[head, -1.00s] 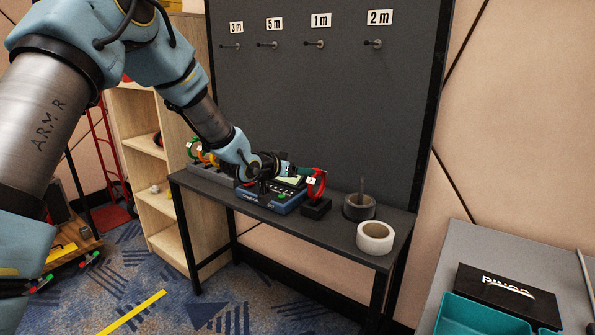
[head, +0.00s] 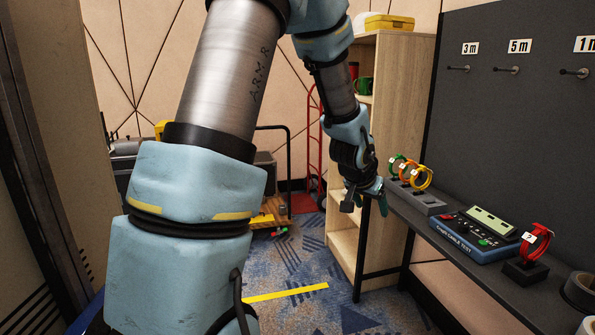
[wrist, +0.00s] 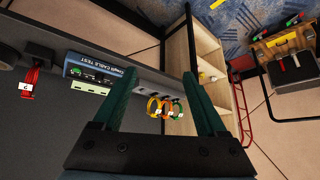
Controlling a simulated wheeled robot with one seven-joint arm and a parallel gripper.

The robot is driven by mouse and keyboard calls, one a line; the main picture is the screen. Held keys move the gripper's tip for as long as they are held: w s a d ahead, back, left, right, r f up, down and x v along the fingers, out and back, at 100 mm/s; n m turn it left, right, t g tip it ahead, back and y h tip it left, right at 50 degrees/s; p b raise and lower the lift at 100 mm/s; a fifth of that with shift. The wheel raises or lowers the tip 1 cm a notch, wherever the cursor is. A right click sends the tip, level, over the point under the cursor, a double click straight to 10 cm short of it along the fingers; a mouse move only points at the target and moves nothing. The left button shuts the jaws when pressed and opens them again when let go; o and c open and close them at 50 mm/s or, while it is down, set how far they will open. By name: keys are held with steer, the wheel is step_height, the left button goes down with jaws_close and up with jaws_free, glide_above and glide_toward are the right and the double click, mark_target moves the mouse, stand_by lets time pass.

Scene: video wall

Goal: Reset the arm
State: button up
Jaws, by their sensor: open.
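My arm reaches across the middle of the head view, with its upper links large in front. My gripper (head: 366,198) hangs at the left end of the dark bench (head: 405,208), in front of the wooden shelf (head: 400,85). In the wrist view my gripper (wrist: 158,90) shows two green fingers spread wide apart with nothing held. Several coloured cable coils (head: 410,172) stand in a grey holder on the bench, beyond the fingers in the wrist view. The blue cable tester (head: 472,238) sits on the bench, with a red coil (head: 536,244) on a black stand beside it.
A dark pegboard (head: 520,110) with labelled hooks stands behind the bench. A red hand truck (head: 314,140) and a cart (head: 268,215) stand at the back. The carpet (head: 300,262) left of the bench is mostly clear, with a yellow tape strip (head: 287,293).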

steer(key=s+a+n+g+y, duration=0.1)
steer(key=s+a+n, duration=0.1)
steer(key=s+a, duration=0.3)
steer(key=s+a+n+g+y, duration=0.1)
steer(key=s+a, duration=0.4)
steer(key=a, duration=0.7)
steer(key=s+a+n+g+y, duration=0.2)
steer(key=s+a+n, duration=0.2)
steer(key=s+a, duration=0.2)
steer(key=a, duration=0.2)
steer(key=shift+a+r+p, duration=0.35)
